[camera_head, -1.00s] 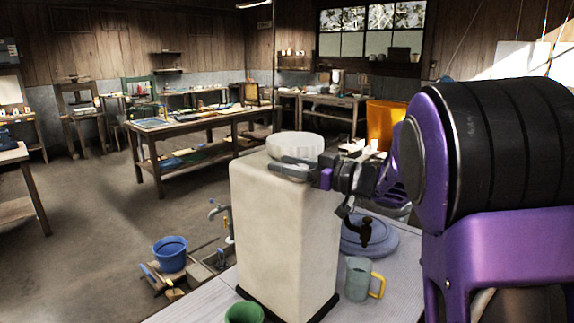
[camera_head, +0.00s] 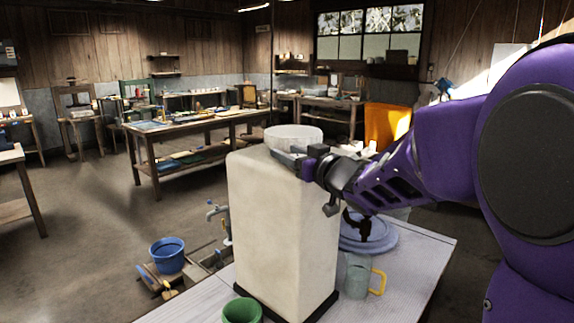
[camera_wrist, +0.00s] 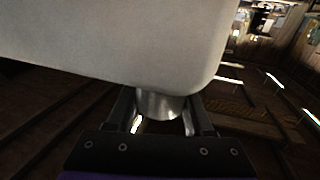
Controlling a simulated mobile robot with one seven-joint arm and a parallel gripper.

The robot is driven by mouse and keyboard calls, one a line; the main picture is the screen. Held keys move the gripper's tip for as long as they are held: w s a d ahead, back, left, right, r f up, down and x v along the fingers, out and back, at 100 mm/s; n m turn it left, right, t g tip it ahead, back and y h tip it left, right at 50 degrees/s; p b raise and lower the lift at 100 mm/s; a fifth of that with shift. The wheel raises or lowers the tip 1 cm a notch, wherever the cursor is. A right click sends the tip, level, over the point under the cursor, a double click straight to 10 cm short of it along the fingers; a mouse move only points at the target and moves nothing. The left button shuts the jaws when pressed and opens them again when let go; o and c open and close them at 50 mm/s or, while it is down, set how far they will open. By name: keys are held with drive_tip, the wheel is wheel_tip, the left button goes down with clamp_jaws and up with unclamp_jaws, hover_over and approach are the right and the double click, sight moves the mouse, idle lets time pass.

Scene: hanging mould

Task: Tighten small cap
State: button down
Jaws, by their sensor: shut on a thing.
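A tall cream container (camera_head: 278,225) stands upright on the pale table. A round white cap (camera_head: 293,133) sits on its top. How tightly the cap sits cannot be seen.
On the table (camera_head: 415,255), a grey mug (camera_head: 357,275) with a yellow handle, a lilac round lid-like piece (camera_head: 375,237) and a green cup (camera_head: 242,311) stand close to the container. The table's right end is bare.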

drive_tip(key=shift+w+d+f+m+t+h+b, duration=0.1)
drive_tip(key=shift+d+m+t+h+b, duration=0.05)
drive_tip(key=shift+m+t+h+b, duration=0.6)
drive_tip(key=shift+d+f+m+t+h+b, duration=0.1)
drive_tip(key=shift+m+t+h+b, duration=0.15)
drive_tip(key=shift+m+h+b, duration=0.5)
drive_tip(key=shift+w+d+r+m+t+h, duration=0.1)
drive_tip(key=shift+m+t+h, duration=0.2)
drive_tip(key=shift+h, duration=0.5)
drive_tip(key=shift+d+r+m+t+h, duration=0.15)
drive_tip(key=shift+m+h, duration=0.25)
drive_tip(key=shift+h, duration=0.4)
drive_tip(key=m+h+p, duration=0.2)
drive_tip(key=h, duration=0.1)
drive_tip(key=m+h+p, duration=0.1)
drive_tip(key=h+p, duration=0.1)
drive_tip(key=shift+w+d+r+t, duration=0.1)
drive_tip(key=shift+d+r+t, duration=0.1)
drive_tip(key=shift+d+t, duration=0.2)
drive_tip(key=h+p, duration=0.1)
drive_tip(key=m+h+p, duration=0.1)
drive_tip(key=p, duration=0.1)
drive_tip(key=shift+d+m, duration=0.2)
drive_tip(key=shift+m, duration=0.1)
drive_tip(key=shift+d+f+m+g+h+p, duration=0.15)
drive_tip(key=shift+d+m+g+h+p, duration=0.2)
drive_tip(key=shift+h, duration=0.35)
drive_tip(key=shift+c, duration=1.4)
unclamp_jaws()
drive_tip(key=shift+a, duration=0.15)
